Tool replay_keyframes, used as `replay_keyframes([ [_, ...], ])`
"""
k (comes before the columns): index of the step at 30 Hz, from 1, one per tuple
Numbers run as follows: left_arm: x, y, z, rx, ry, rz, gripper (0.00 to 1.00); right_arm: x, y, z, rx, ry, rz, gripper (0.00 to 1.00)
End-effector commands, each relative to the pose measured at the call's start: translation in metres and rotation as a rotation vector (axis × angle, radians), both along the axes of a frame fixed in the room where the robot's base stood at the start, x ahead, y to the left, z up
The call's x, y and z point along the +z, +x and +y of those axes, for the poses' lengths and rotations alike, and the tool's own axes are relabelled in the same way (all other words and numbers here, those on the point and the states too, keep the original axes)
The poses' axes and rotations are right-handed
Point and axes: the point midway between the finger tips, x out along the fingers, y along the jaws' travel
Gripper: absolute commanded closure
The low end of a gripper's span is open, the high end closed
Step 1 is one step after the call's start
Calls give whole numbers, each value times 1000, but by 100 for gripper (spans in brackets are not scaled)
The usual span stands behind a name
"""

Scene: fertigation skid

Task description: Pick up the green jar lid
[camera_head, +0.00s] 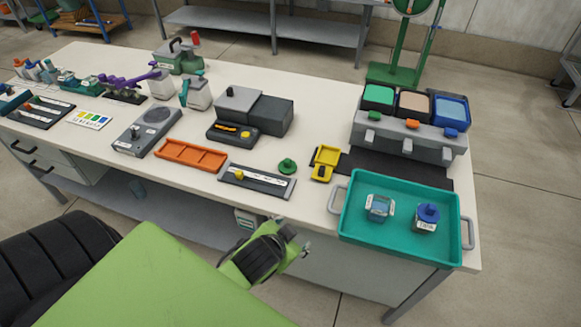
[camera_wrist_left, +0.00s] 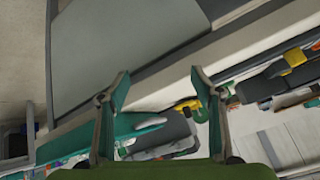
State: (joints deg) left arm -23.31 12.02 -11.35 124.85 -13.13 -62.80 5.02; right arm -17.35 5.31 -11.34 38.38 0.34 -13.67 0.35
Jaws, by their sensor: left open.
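The green jar lid (camera_head: 287,166), a small round piece with a raised knob, lies on the white bench (camera_head: 325,222) between the gauge plate with a yellow knob (camera_head: 258,181) and the yellow holder (camera_head: 325,162). My left gripper (camera_head: 303,246) is in front of the bench's near edge, below the lid in the picture and apart from it. In the left wrist view the two fingers (camera_wrist_left: 158,78) are spread with nothing between them. A small green patch beyond the right finger there may be the lid; I cannot tell. My right gripper is not in view.
A teal tray (camera_head: 350,232) at the bench's right holds a clear jar (camera_head: 379,207) and a blue-lidded jar (camera_head: 427,217). An orange tray (camera_head: 190,155) lies left of the gauge plate. A grey rack (camera_head: 408,139) with coloured bins stands behind.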

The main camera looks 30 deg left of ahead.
Motion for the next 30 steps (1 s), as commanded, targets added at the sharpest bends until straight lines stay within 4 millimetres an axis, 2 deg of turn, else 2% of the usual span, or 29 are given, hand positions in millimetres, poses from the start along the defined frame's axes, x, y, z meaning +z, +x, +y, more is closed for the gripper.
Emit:
replay_keyframes([
  [1,13,17,2,-15,26,-60,40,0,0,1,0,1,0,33],
  [5,55,62,4,-66,95,-243,40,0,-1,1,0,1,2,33],
  [8,99,98,-1,-132,160,-414,40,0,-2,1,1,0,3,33],
  [10,140,123,-11,-202,217,-561,40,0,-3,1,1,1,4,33],
  [11,161,134,-19,-245,247,-636,40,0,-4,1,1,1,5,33],
  [12,191,147,-31,-311,291,-740,40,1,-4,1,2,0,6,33],
  [14,235,159,-57,-439,362,-899,40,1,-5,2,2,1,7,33],
  [15,260,162,-78,-536,410,-993,40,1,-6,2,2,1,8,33],
  [18,301,155,-132,-813,534,-1184,40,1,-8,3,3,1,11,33],
  [20,308,144,-161,-1000,614,-1255,40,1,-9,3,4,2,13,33],
  [21,306,137,-177,-1130,671,-1282,40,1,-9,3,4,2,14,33],
  [23,293,126,-195,-1332,757,-1288,40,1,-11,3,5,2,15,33],
  [24,279,120,-200,-1469,817,-1266,40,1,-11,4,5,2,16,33],
  [26,252,113,-199,-1669,910,-1194,40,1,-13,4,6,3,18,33],
  [27,232,112,-190,-1797,972,-1118,40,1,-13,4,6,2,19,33],
  [29,201,114,-165,-1970,1066,-963,40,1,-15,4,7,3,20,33],
  [30,182,117,-141,-2071,1124,-833,40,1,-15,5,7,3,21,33],
])
